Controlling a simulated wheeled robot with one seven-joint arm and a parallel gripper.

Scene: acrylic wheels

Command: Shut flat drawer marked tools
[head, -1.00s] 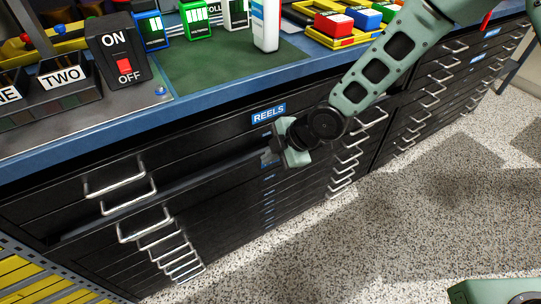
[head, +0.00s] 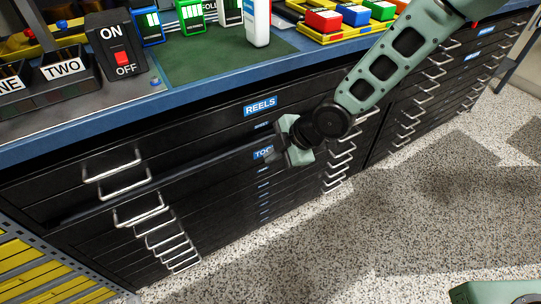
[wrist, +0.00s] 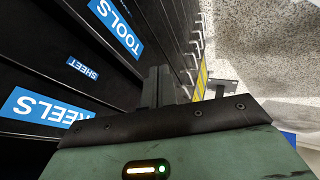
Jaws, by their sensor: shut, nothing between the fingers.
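The flat drawer marked TOOLS is in the black cabinet, below the REELS and SHEET drawers. Its blue label (head: 261,153) is partly hidden behind my gripper in the head view and shows whole in the wrist view (wrist: 115,25). The drawer front (head: 205,175) appears to stand out a little, with a dark gap along its top edge. Its wire handle (head: 140,212) is to the left of my gripper. My gripper (head: 275,153) is shut and empty, close to the drawer front beside the label. In the wrist view the fingers (wrist: 158,85) are close to that front; contact cannot be told.
The REELS drawer (head: 200,125) is above. More drawers with wire handles lie below and to the right. The blue-edged worktop (head: 190,95) carries a switch box (head: 122,50) and coloured boxes. A rack with yellow trays (head: 30,270) stands at lower left. The speckled floor (head: 420,210) is clear.

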